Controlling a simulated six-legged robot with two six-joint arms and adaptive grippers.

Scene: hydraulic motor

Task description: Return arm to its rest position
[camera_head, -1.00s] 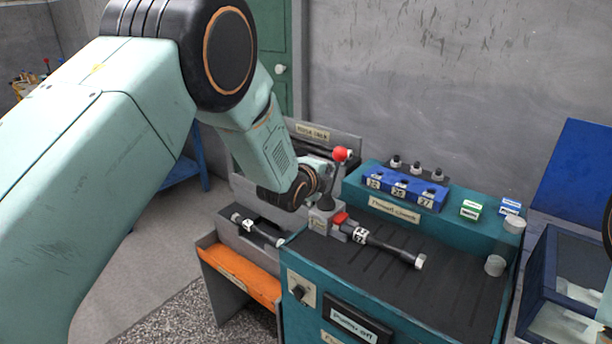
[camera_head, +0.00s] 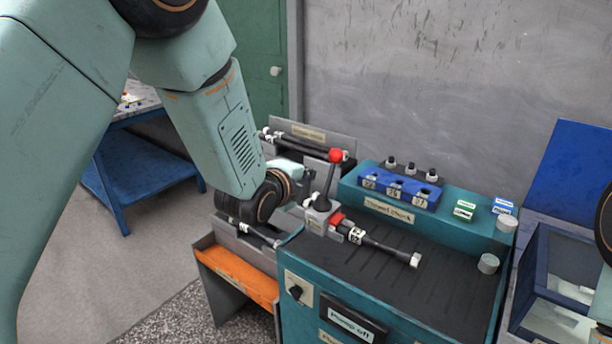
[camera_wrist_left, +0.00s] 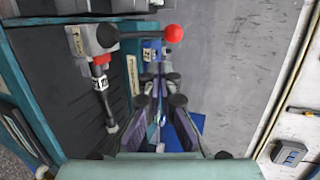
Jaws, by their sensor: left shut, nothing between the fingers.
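My left arm comes in from the left in the head view, bent down to a dark wrist joint at the left end of the teal bench. My left gripper (camera_wrist_left: 158,80) is shut and empty; its dark fingers lie close together in the left wrist view. In the head view it is mostly hidden behind my wrist. The red-knobbed lever (camera_head: 335,157) stands just right of my wrist, and it also shows in the left wrist view (camera_wrist_left: 173,33). I cannot tell whether the gripper touches it. My right gripper is not in view.
A hose with metal ends (camera_head: 380,244) lies on the teal bench (camera_head: 430,295). A blue block with several sockets (camera_head: 398,187) sits on the back ledge. A rack (camera_head: 310,132) stands behind my wrist. A blue-framed box (camera_head: 560,290) is at right. Open floor lies at left.

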